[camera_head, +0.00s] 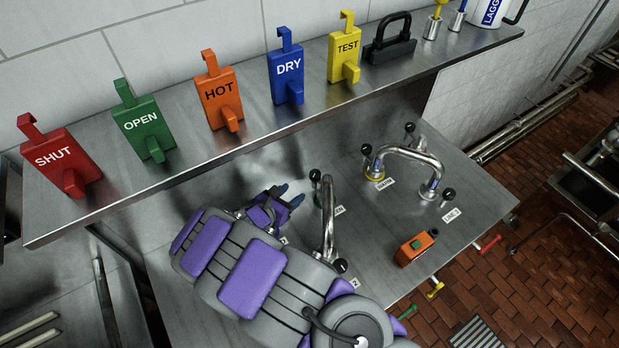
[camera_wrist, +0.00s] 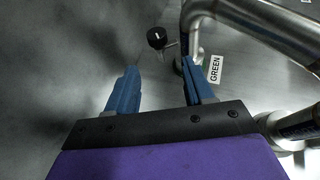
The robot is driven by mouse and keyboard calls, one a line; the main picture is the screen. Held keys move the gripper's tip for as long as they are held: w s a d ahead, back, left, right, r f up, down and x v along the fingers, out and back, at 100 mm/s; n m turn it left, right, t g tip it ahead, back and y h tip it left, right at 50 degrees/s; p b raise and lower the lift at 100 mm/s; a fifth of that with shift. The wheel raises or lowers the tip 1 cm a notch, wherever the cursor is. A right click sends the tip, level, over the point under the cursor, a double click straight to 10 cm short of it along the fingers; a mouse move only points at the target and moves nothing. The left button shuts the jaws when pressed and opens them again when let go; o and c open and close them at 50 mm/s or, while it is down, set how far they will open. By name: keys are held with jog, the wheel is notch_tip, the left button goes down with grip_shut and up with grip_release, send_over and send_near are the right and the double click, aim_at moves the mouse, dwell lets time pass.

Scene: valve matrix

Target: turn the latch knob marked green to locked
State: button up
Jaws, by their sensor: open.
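The latch knob marked green is a black ball knob (camera_head: 314,175) on a short stem beside a bent steel pipe. In the wrist view the knob (camera_wrist: 157,38) is just beyond my fingertips, between their lines, with nothing touching it that I can see. A white GREEN label (camera_wrist: 216,68) lies right of it; in the head view the label (camera_head: 339,210) is partly hidden by the pipe. My gripper (camera_head: 290,194) is open and empty, left of the knob, low over the steel panel. Its two blue fingers also show in the wrist view (camera_wrist: 160,68).
The steel pipe (camera_head: 329,225) stands close to the right of my gripper. Another bent pipe (camera_head: 410,155) with black knobs and an orange box (camera_head: 415,247) with a green button are further right. A shelf (camera_head: 185,165) with coloured hanging tags runs behind.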

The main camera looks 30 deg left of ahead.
aim_at(311, 177)
jog(key=x, duration=0.3)
jog(key=a+x, duration=0.1)
jog(key=x, duration=0.6)
jog(key=shift+a+f+b, duration=0.25)
jog(key=shift+f+b, duration=0.1)
jog(key=shift+f, duration=0.05)
jog(key=shift+w+d+f, duration=0.1)
jog(key=shift+w+d, duration=0.2)
jog(key=shift+w, duration=0.3)
jog(key=shift+w+d+f, duration=0.1)
jog(key=shift+w+d, duration=0.15)
jog(key=shift+w, duration=0.3)
jog(key=shift+w+d, duration=0.2)
jog(key=shift+d, duration=0.1)
jog(key=shift+a+f, duration=0.1)
jog(key=shift+a, duration=0.45)
jog(key=shift+c, duration=1.3)
jog(key=shift+d, duration=0.2)
jog(key=c, duration=0.5)
jog(key=shift+a+r, duration=0.2)
jog(key=shift+r, duration=0.05)
